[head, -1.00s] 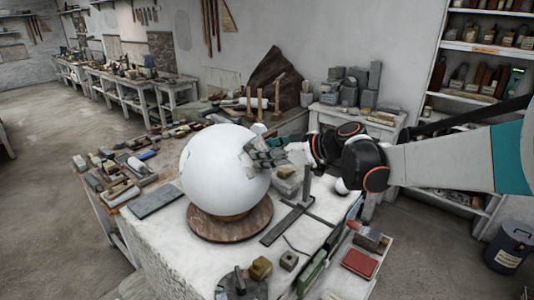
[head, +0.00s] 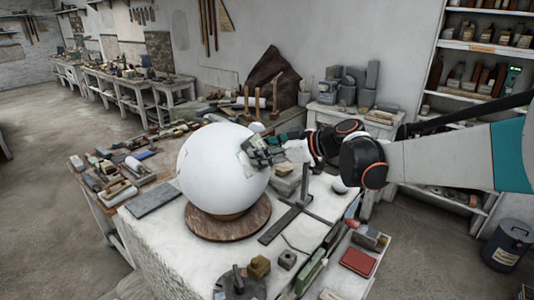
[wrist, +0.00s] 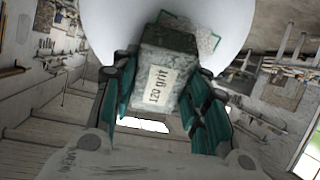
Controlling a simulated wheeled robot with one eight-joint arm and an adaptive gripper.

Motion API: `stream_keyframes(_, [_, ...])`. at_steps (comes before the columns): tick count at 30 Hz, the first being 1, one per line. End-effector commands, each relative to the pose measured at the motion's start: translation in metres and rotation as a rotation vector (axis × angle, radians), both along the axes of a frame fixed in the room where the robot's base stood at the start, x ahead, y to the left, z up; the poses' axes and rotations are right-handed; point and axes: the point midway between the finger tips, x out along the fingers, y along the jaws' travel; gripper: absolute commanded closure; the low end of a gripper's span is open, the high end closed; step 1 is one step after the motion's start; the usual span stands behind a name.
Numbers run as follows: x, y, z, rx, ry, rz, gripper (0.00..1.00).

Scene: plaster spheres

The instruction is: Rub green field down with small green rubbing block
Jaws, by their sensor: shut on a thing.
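A large white plaster sphere (head: 215,175) rests on a round brown stand on the bench; its surface fills the top of the wrist view (wrist: 105,25). The green field shows as a green-edged grey patch (wrist: 207,38) on the sphere, partly hidden behind the block. My gripper (head: 256,150) is at the sphere's upper right side. Its teal fingers are shut on a dark grey-green speckled block (wrist: 181,45) labelled "120 grit". The block's far end is against or very near the sphere, overlapping the patch; I cannot tell if it touches.
Rubbing blocks and tools (head: 115,185) crowd the bench left of the sphere. A metal square (head: 280,225) lies to the right. A side table with a red block (head: 358,261) stands at front right. Shelves (head: 480,70) and a dark bin (head: 508,245) are at far right.

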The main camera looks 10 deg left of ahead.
Motion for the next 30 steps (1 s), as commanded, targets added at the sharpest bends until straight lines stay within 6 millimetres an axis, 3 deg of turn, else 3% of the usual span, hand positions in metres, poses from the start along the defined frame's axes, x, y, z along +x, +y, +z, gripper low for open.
stream_keyframes(15, [0.004, 0.016, 0.017, 0.001, 0.000, 0.000, 0.85])
stream_keyframes(30, [0.001, 0.003, -0.003, 0.000, -0.001, 0.000, 0.85])
